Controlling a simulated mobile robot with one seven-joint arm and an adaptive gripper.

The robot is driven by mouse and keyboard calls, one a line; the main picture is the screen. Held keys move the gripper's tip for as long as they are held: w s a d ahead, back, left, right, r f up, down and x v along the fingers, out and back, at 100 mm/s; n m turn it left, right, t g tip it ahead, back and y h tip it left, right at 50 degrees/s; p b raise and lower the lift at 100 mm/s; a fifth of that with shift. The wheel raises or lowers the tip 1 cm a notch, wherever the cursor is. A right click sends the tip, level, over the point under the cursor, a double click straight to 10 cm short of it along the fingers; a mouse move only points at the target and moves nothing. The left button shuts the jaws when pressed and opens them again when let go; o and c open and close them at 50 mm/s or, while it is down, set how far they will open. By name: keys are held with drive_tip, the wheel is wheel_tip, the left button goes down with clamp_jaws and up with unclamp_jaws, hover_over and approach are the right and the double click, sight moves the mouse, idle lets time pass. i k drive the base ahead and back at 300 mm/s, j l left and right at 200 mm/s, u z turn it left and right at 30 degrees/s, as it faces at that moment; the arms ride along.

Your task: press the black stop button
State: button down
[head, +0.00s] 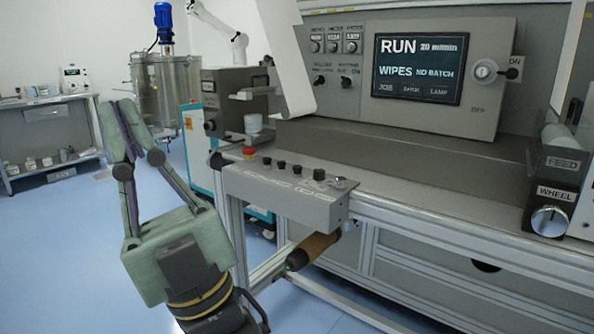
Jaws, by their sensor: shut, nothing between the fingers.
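A grey control box (290,195) juts out from the front of the machine. A row of several small black buttons or knobs stands on its sloping top, with labels too small to read. The largest black one (319,174) is toward the right end, beside a silver one (340,183). I cannot tell which of the black ones is the stop button. My gripper (119,108) is at the left, fingers pointing up, shut and empty. It is left of the control box and appears apart from it.
A brown roller (312,248) hangs below the box. The screen (417,68) reads RUN. A wheel knob (549,221) is at far right. Blue floor (60,250) is open at left.

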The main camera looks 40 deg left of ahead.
sight(297, 169)
drive_tip(key=j+z, duration=0.2)
drive_tip(key=j, duration=0.35)
drive_tip(key=j+z, duration=0.2)
drive_tip(key=j, duration=0.3)
drive_tip(key=j+z, duration=0.25)
drive_tip(key=j, duration=0.3)
drive_tip(key=j+z, duration=0.2)
drive_tip(key=j, duration=0.35)
drive_tip(key=k+j+z, duration=0.2)
drive_tip(key=j, duration=0.25)
